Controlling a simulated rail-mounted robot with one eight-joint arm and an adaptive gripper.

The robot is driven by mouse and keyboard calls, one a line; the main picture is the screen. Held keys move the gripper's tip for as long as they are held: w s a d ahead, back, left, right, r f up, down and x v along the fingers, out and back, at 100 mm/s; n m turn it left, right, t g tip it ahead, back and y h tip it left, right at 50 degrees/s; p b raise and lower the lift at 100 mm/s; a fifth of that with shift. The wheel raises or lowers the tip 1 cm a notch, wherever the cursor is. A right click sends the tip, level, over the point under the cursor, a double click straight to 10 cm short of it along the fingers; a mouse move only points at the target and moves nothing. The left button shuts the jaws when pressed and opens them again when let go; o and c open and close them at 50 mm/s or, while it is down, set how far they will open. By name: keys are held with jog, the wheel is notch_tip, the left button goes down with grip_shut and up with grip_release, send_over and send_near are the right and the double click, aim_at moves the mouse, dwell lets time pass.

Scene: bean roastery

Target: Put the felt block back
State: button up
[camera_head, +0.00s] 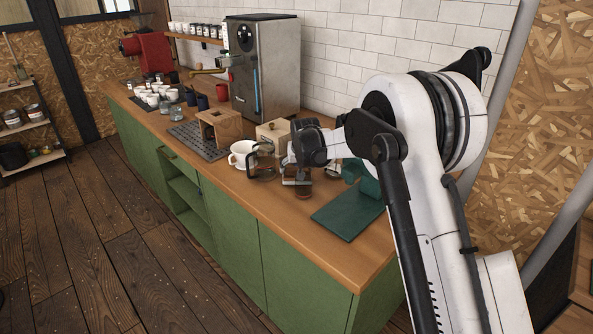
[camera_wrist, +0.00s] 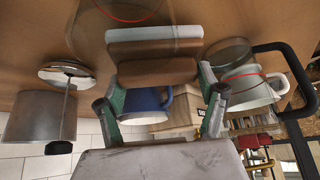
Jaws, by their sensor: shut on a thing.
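The felt block, a brown block with a pale grey layer on one long face, shows in the wrist view (camera_wrist: 152,70). My gripper (camera_wrist: 158,82) is shut on it, one green-padded finger at each end. In the head view my gripper (camera_head: 296,168) is above the right part of the wooden counter, and the block (camera_head: 295,181) shows small just below it. A brown-looking glass (camera_head: 303,191) stands close under or behind the block; I cannot tell whether they touch. The block's place of rest cannot be made out.
A glass jug with a black handle (camera_head: 262,161) and a white cup (camera_head: 241,153) stand left of my gripper. A beige box (camera_head: 273,133) is behind. The wrist view shows a metal cylinder (camera_wrist: 38,117) at left.

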jog(key=shift+f, duration=0.5)
jog(key=shift+f, duration=0.15)
jog(key=o, duration=1.6)
jog(key=shift+c, duration=0.2)
jog(key=v, duration=1.1)
jog(key=shift+r, duration=0.3)
jog(key=shift+o, duration=1.1)
jog(key=shift+s+r, duration=0.25)
jog(key=shift+r, duration=0.05)
